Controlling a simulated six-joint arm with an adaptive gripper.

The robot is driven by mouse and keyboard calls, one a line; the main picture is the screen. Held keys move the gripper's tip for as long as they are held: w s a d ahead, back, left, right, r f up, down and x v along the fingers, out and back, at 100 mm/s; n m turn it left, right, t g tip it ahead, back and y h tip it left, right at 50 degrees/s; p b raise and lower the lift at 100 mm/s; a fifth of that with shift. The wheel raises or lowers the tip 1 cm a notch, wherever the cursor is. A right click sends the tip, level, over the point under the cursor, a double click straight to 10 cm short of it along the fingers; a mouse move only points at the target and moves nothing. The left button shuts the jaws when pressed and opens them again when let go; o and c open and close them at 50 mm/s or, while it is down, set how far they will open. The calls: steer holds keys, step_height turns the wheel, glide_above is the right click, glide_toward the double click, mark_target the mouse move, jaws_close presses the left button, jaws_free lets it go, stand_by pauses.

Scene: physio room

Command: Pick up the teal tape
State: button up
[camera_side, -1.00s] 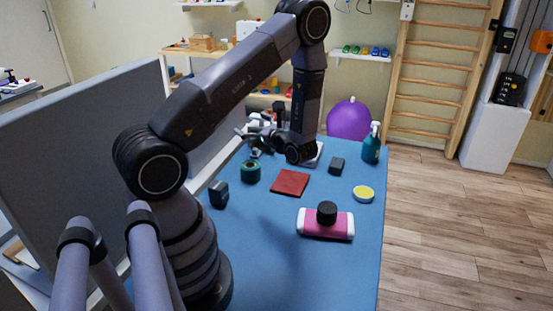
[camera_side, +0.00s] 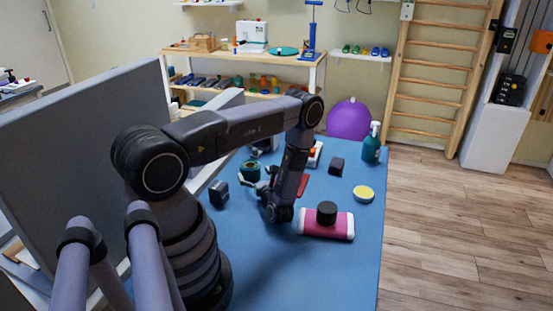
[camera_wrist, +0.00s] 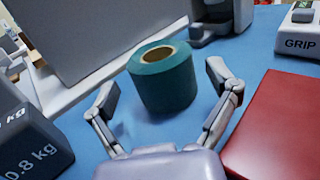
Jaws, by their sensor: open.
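The teal tape (camera_wrist: 167,87) is a roll with a tan core, standing on its flat side on the blue table. In the wrist view it sits just beyond and partly between the tips of my open gripper (camera_wrist: 162,84). The side view shows the tape (camera_side: 250,171) left of my wrist. My gripper (camera_side: 258,185) points toward it there and is partly hidden by my own arm. Nothing is held. I cannot tell from these views whether the fingers touch the tape.
A dark weight block (camera_wrist: 30,140) lies left of my gripper, and a red pad (camera_wrist: 280,125) right. A grey device (camera_wrist: 220,18) stands behind the tape.

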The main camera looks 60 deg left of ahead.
mark_target(248, 164)
steer(key=a, duration=0.6)
steer(key=shift+w, duration=0.1)
steer(key=c, duration=1)
steer(key=shift+r, duration=0.15)
